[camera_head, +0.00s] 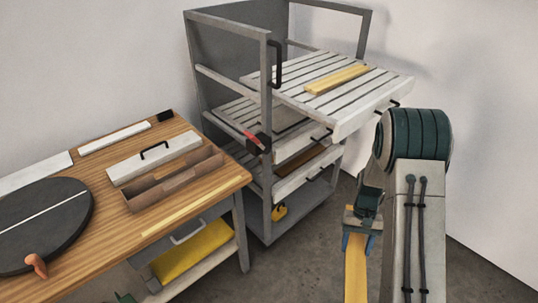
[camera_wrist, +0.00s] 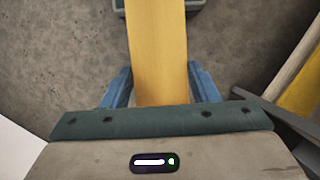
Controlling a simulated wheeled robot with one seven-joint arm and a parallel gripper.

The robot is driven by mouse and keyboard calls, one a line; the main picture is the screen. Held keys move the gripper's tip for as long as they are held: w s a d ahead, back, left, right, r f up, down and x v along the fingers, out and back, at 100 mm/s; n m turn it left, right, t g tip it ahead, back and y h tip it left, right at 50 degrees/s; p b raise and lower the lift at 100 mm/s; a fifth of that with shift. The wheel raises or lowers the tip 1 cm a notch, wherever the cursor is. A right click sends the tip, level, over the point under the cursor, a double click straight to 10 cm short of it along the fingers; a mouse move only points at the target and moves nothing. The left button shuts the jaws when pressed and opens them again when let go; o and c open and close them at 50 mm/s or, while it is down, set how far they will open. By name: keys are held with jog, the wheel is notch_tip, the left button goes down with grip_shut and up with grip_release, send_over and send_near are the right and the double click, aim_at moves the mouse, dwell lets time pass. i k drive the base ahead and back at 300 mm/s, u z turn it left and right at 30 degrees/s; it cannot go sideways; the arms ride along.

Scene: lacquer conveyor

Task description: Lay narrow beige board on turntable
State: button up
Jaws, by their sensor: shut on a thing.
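My gripper (camera_head: 358,242) is at the lower right in the head view, with blue fingers. It is shut on a narrow yellow-beige board (camera_head: 356,278), which runs down out of the frame. In the wrist view the board (camera_wrist: 157,45) lies between the two blue fingers and extends past the top edge. The turntable (camera_head: 40,215) is a dark round disc with a white line across it, on the wooden workbench at the left. Its top is clear apart from an orange piece (camera_head: 37,264) at its near edge. The gripper is well to the right of it, away from the bench.
The workbench (camera_head: 225,178) also holds a white box with a black handle (camera_head: 155,157) and a brown tray (camera_head: 175,180). A grey rack (camera_head: 268,190) stands behind, its slatted shelf (camera_head: 385,88) pulled out with another yellow board (camera_head: 337,79) on it. Floor is open around my arm.

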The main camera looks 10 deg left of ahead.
aim_at(31, 217)
jog(key=k, duration=0.2)
jog(key=u, duration=3)
jog(key=i, duration=0.2)
jog(key=z, duration=0.1)
